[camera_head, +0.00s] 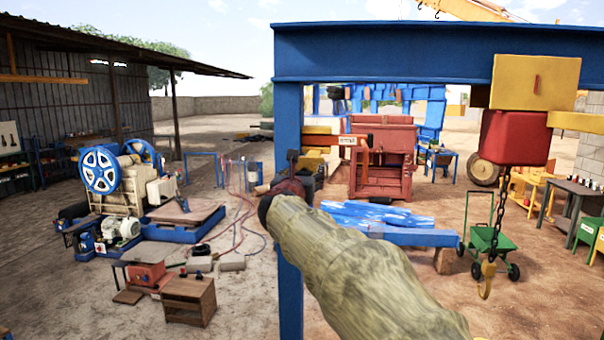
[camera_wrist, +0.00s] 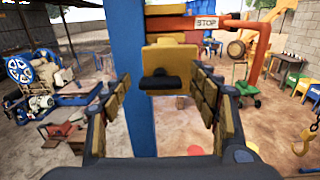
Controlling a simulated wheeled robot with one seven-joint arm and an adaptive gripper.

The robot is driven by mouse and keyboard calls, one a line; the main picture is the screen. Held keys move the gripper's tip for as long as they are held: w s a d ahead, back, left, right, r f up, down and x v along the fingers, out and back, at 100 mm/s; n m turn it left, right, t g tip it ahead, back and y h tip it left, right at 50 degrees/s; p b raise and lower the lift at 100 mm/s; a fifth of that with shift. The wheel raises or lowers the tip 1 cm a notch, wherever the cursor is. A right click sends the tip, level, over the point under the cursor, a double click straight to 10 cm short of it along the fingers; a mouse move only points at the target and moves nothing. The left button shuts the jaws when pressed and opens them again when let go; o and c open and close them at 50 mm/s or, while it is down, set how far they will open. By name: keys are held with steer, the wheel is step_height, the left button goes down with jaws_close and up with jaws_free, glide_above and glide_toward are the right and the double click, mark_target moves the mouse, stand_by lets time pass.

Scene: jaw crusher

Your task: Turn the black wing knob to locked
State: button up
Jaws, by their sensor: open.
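The black wing knob (camera_wrist: 160,83) shows in the wrist view as a dark bar lying level across the front of a yellow housing (camera_wrist: 168,58). The housing sits at the blue post (camera_wrist: 128,60). My gripper (camera_wrist: 161,92) is open, with one padded finger to the left of the knob and one to its right. I see gaps on both sides; neither finger seems to touch the knob. In the head view, my sleeved arm reaches to the blue post (camera_head: 290,130). I cannot make out the knob there.
An orange-red bar with a STOP sign (camera_wrist: 207,22) crosses above and right of the knob. A blue beam (camera_head: 420,52) runs overhead, with a chain hook (camera_head: 487,275) hanging at right. A green cart (camera_head: 490,240) stands behind it.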

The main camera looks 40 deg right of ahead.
steer(key=c, duration=0.4)
steer(key=c, duration=0.7)
steer(key=shift+c, duration=0.4)
steer(key=shift+b, duration=0.3)
steer(key=shift+s+d+f+m+b, duration=0.1)
steer(key=shift+f+m+b, duration=0.05)
steer(key=shift+m+b, duration=4.45)
steer(key=shift+s+d+f+m+b, duration=0.1)
steer(key=shift+f+m+b, duration=0.05)
steer(key=shift+m+b, duration=4.4)
steer(key=shift+a, duration=0.1)
